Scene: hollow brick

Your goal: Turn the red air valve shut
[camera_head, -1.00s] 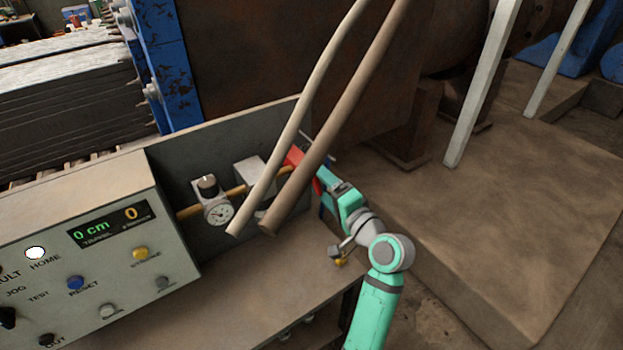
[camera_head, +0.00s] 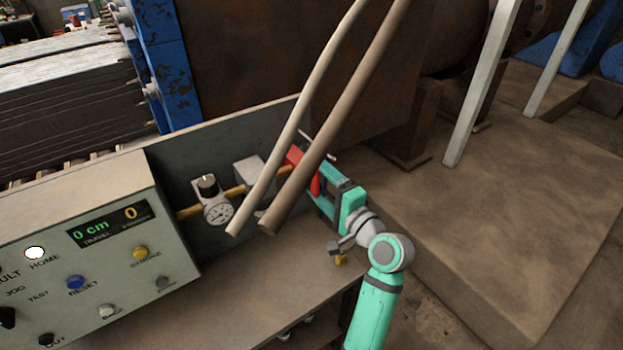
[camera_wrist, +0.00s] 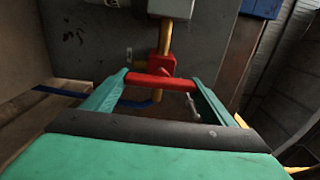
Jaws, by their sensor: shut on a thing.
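The red air valve has a red body (camera_head: 293,156) on a yellow pipe, at the right end of the grey back panel. Its red handle (camera_head: 315,183) shows just right of the brown hose, which hides part of the valve. In the wrist view the red handle (camera_wrist: 160,83) lies crosswise between my two green fingers, in front of the red valve body (camera_wrist: 160,65). My gripper (camera_head: 322,186) is shut on the handle, with a finger at each end of it. It also shows in the wrist view (camera_wrist: 160,80).
Two hoses (camera_head: 335,115) hang in front of the valve. A round gauge (camera_head: 218,212) sits on the pipe to the left. The control box (camera_head: 90,240) with buttons and a display stands at front left. The bench shelf (camera_head: 250,290) below is mostly bare.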

